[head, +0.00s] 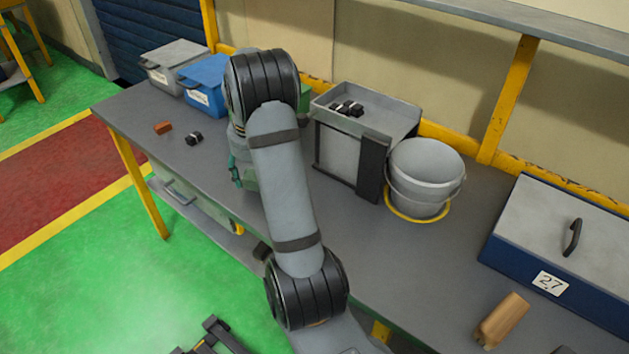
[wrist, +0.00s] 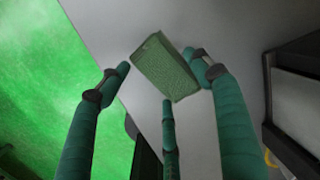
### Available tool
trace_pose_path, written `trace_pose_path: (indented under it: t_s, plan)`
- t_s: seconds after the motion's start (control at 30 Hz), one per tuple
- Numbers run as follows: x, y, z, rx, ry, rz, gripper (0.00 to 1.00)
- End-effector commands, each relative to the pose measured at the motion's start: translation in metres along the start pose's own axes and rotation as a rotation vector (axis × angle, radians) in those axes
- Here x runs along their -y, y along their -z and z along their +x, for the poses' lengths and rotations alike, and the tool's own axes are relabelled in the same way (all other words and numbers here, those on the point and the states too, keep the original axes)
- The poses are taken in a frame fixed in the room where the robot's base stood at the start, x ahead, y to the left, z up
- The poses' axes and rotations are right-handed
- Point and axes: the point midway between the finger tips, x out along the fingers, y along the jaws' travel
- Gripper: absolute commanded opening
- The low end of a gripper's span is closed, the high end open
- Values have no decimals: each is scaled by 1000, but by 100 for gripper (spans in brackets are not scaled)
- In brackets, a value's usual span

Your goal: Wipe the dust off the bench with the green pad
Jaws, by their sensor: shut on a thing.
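The green pad (wrist: 166,68) is a textured block held between the green fingers of my gripper (wrist: 158,76) in the wrist view. My gripper is shut on it, and the pad is over the grey bench top, near the edge beside the green floor. I cannot tell whether the pad touches the bench. In the head view my gripper (head: 237,174) is mostly hidden behind my arm, and the pad does not show. The grey bench (head: 385,262) runs across the head view. I cannot make out any dust on it.
Grey and blue bins (head: 205,88), a brown block (head: 163,128) and a small black-and-white part (head: 193,138) are at the left. A box with a tray (head: 368,118) and a bucket (head: 425,175) stand right of my arm. A blue case (head: 560,255) and a wooden piece (head: 503,318) lie farther right.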

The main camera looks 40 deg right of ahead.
Motion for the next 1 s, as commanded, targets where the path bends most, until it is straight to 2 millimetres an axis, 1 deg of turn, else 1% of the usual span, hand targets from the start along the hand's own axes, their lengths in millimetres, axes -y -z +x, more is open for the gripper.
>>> trace_pose_path:
  t_s: [0.03,0.5,0.7,1.0]
  plan:
    - [2,-1,-8,0,1,0,40]
    - [9,-2,-48,0,2,5,40]
    - [10,-2,-54,-1,1,6,40]
    - [10,-2,-53,-1,1,6,40]
